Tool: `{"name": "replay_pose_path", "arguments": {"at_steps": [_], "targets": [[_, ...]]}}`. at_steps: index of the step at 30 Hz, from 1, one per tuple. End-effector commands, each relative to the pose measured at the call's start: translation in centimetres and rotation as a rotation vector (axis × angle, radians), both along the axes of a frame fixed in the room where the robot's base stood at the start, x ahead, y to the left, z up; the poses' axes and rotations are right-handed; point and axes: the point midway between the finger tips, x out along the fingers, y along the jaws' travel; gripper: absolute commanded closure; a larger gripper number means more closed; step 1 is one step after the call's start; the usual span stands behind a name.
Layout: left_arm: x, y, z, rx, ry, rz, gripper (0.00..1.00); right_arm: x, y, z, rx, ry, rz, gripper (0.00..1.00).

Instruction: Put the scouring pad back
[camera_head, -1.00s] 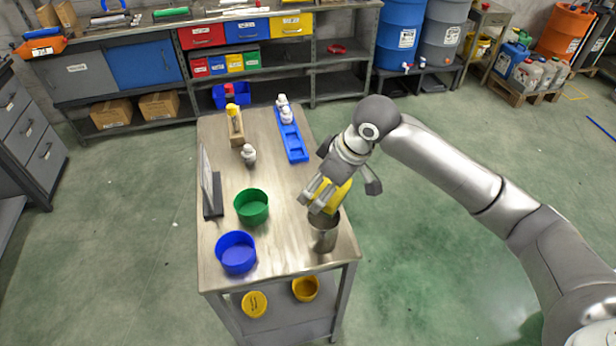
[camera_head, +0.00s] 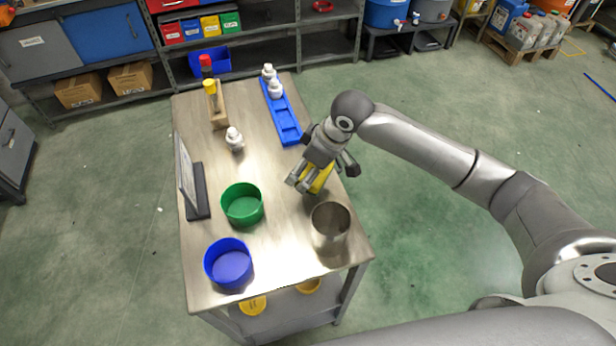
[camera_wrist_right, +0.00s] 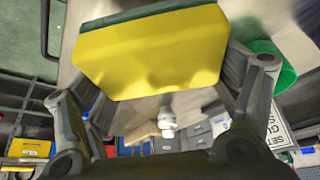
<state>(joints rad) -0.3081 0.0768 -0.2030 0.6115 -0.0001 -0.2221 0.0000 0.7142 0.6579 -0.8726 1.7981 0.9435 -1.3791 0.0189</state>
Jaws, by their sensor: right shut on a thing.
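The scouring pad (camera_head: 319,179), yellow with a dark green layer, is held in my right gripper (camera_head: 311,184) above the right side of the metal table. In the right wrist view the pad (camera_wrist_right: 150,55) fills the space between the two fingers, yellow face toward the camera. A metal cup (camera_head: 330,226) stands open on the table just in front of the gripper. My left gripper is not in view.
A green bowl (camera_head: 242,204) and a blue bowl (camera_head: 228,263) stand left of the cup. A sign (camera_head: 187,180) stands at the left edge.

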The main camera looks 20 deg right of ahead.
Motion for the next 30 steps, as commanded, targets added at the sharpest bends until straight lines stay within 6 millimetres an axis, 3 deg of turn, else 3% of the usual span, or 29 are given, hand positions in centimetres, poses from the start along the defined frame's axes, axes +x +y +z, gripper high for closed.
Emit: {"name": "replay_pose_path", "arguments": {"at_steps": [12, 23, 24, 27, 30], "targets": [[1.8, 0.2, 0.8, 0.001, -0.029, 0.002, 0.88, 0.0, 0.1, -4.4, 0.002, 0.000, -0.001, 0.35], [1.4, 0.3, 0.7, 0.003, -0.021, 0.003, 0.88, 0.0, 0.0, -4.9, 0.001, 0.000, -0.001, 0.35], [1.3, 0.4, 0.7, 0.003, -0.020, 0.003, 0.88, 0.0, 0.0, -4.8, 0.002, -0.001, -0.001, 0.11], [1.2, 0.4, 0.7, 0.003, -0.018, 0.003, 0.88, 0.0, 0.0, -4.8, 0.002, -0.001, -0.001, 0.00], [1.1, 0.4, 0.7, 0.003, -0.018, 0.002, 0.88, 0.0, 0.0, -4.8, 0.001, -0.001, 0.000, 0.00]]}}
